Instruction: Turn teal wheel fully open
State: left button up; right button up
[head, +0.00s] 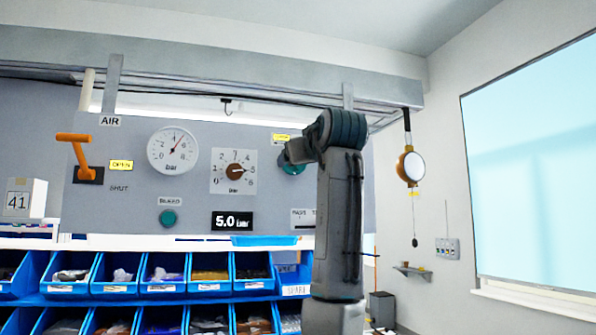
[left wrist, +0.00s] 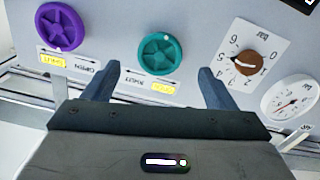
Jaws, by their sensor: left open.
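The teal wheel (left wrist: 160,53) is a round spoked handwheel on the grey panel, central in the left wrist view, where the labels appear upside down. A small pale mark shows on its rim. Beside that rim are a dark SHUT label and a yellow tag (left wrist: 163,87) whose word I cannot read surely. My left gripper (left wrist: 157,86) is open and empty, its two fingers spread in front of the wheel, one towards each side, apparently not touching it. In the head view the teal wheel (head: 291,168) is mostly hidden by my arm, and the gripper's fingers are hidden too.
A purple wheel (left wrist: 61,27) and a brown knob (left wrist: 246,63) flank the teal wheel. A smaller teal BLEED knob (head: 168,217), an orange lever (head: 75,150) and a display reading 5.0 bar (head: 232,222) share the panel. Blue bins (head: 118,290) stand below.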

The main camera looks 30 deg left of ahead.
pick_arm(q)
jog(key=b+v, duration=0.1)
jog(key=v, duration=0.4)
jog(key=shift+s+d+b, duration=0.15)
jog(key=shift+b, duration=0.15)
